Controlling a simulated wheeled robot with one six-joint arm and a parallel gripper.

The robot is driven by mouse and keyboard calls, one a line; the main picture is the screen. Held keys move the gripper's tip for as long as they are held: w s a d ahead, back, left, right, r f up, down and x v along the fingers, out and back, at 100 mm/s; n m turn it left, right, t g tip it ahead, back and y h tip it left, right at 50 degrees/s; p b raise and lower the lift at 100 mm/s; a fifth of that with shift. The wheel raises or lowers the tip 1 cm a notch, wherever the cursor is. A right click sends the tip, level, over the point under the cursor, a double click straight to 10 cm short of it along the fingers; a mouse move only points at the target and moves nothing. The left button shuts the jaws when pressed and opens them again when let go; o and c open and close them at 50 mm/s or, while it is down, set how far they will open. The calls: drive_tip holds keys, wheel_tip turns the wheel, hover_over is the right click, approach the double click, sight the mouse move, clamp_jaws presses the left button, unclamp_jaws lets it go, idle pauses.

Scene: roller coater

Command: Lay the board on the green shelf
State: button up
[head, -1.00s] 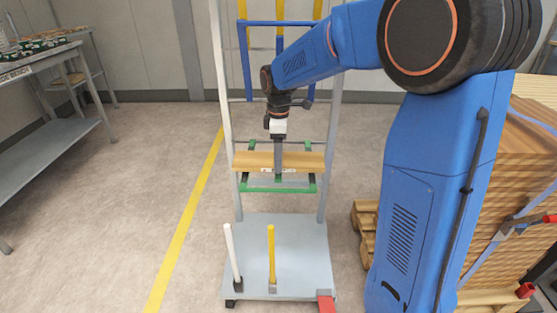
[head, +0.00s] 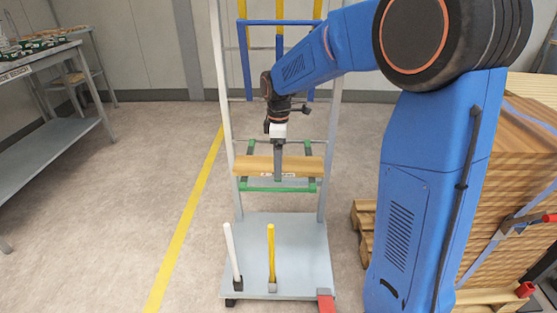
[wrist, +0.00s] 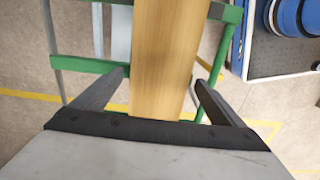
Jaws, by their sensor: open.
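The light wooden board (head: 250,166) lies crosswise over the green shelf (head: 262,189) of the grey rack and appears to rest on its bars. In the wrist view the board (wrist: 168,55) runs away from me between my fingers, over the green bars (wrist: 80,65). My gripper (head: 279,176) is down at the middle of the board. In the wrist view my gripper (wrist: 160,95) is open, with a gap between each finger and the board's sides. Contact under the board is hidden.
The rack has a blue upper frame (head: 285,23) and a grey base (head: 300,250) with a white post (head: 231,252) and a yellow post (head: 271,252). A wood stack (head: 525,190) stands at right, a bench (head: 45,62) at left. Floor left of the rack is clear.

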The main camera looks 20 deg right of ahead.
wheel_tip(320, 180, up, 11)
drive_tip(key=s+d+r+m+t, duration=0.1)
drive_tip(key=s+d+r+m, duration=0.15)
drive_tip(key=s, duration=0.55)
drive_tip(key=s+d+f+m+t, duration=0.1)
drive_tip(key=s+m, duration=0.3)
drive_tip(key=s, duration=0.4)
drive_tip(key=s+d+f+m+t, duration=0.1)
drive_tip(key=s+f+m, duration=0.3)
drive_tip(key=s, duration=0.5)
drive_tip(key=s+d+f+m+t, duration=0.1)
drive_tip(key=s+m, duration=0.3)
drive_tip(key=s, duration=0.4)
drive_tip(key=shift+s+d+f+t, duration=0.2)
drive_tip(key=shift+d+f+t, duration=0.2)
drive_tip(key=shift+d+f, duration=0.4)
